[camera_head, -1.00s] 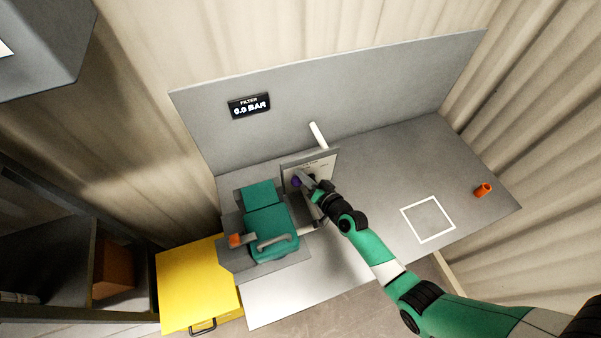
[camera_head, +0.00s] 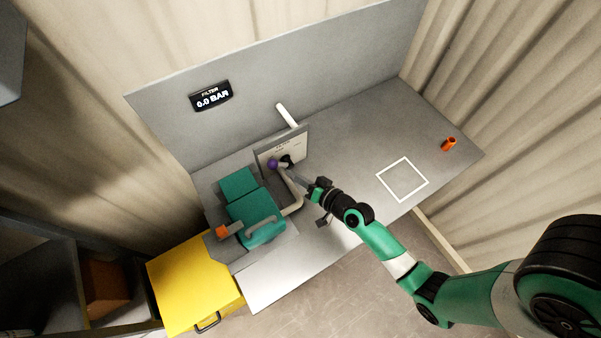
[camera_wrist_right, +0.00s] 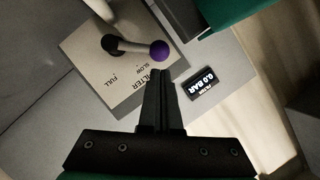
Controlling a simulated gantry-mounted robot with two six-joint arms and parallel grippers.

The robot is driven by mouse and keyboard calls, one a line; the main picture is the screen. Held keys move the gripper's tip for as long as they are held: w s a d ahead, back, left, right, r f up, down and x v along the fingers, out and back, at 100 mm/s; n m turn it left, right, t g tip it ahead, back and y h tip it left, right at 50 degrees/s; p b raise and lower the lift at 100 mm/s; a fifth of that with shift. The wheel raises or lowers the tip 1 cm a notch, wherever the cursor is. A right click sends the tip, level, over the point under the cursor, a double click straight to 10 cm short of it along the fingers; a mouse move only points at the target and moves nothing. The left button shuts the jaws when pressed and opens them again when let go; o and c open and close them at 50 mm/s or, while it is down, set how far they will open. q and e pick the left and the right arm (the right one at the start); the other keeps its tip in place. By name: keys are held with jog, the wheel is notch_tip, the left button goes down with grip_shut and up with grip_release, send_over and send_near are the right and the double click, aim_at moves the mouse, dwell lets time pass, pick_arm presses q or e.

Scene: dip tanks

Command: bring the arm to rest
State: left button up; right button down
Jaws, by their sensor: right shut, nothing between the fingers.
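My right arm comes in from the lower right in the head view. Its gripper (camera_head: 300,181) is shut and empty, just in front of the valve panel. In the right wrist view the closed fingers (camera_wrist_right: 162,76) point at the panel, their tips just short of the purple knob (camera_wrist_right: 159,50). The knob sits on the end of a lever (camera_wrist_right: 130,46) on the panel (camera_wrist_right: 88,62), which is marked SLOW, FULL and FILTER. The purple knob also shows in the head view (camera_head: 272,164); fingers and knob look apart there. My left gripper is not in view.
A teal-lidded unit (camera_head: 256,217) with an orange part (camera_head: 222,231) stands left of the gripper. The display (camera_head: 211,96) reads 0.0 BAR. A white square outline (camera_head: 402,179) and an orange cup (camera_head: 448,144) are on the right of the bench. A yellow cabinet (camera_head: 190,290) stands lower left.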

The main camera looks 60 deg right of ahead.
jog(key=shift+s+d+r, duration=0.15)
jog(key=shift+s+r, duration=0.25)
jog(key=shift+s, duration=0.15)
jog(key=shift+s+d+r, duration=0.15)
jog(key=shift+s+r, duration=0.25)
jog(key=shift+s, duration=0.15)
